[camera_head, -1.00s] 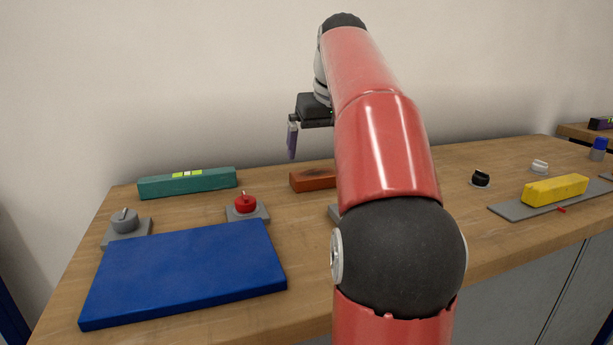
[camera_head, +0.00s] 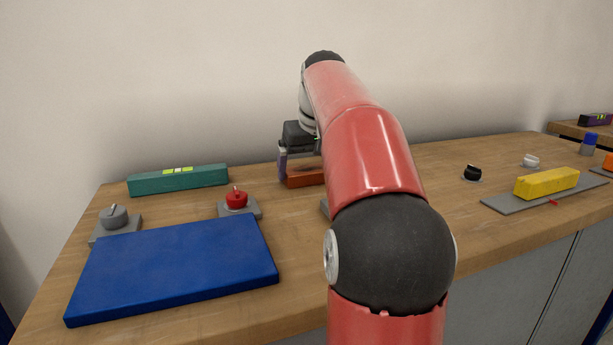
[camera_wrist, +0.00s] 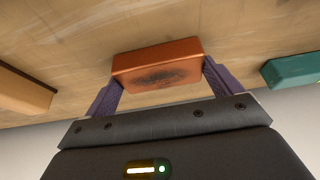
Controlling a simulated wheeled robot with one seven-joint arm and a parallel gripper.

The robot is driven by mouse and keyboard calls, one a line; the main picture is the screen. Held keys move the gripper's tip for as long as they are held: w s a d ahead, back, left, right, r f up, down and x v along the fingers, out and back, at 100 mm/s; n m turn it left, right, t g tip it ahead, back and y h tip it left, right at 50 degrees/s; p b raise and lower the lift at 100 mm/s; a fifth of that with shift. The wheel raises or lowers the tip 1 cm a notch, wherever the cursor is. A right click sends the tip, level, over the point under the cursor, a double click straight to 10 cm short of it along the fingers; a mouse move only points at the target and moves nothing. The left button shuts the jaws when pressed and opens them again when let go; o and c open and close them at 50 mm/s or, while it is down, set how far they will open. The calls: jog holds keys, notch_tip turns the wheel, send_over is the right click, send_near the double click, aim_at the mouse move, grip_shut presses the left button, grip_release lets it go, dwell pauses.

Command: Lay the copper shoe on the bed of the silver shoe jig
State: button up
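The copper shoe (camera_head: 304,175) is an orange-brown block lying on the bench, partly hidden by my arm in the head view. In the wrist view the copper shoe (camera_wrist: 157,65) shows a dark smudged patch and lies between my fingers. My gripper (camera_wrist: 160,78) is open, with one purple finger beside each end of the block; contact is hard to tell. In the head view it is low over the shoe. I cannot clearly identify the silver shoe jig; a small grey edge (camera_head: 325,208) shows beside my arm, mostly hidden by it.
A teal block (camera_head: 178,181) lies at the back left. A blue slab (camera_head: 175,270), a grey knob (camera_head: 114,216) and a red knob (camera_head: 236,199) stand at the left front. At right, a yellow block (camera_head: 546,183) lies on a grey plate (camera_head: 510,203), near black and white knobs.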

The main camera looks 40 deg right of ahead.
jog(key=c, duration=1)
jog(key=shift+r, duration=0.15)
jog(key=shift+c, duration=0.7)
jog(key=shift+r, duration=0.1)
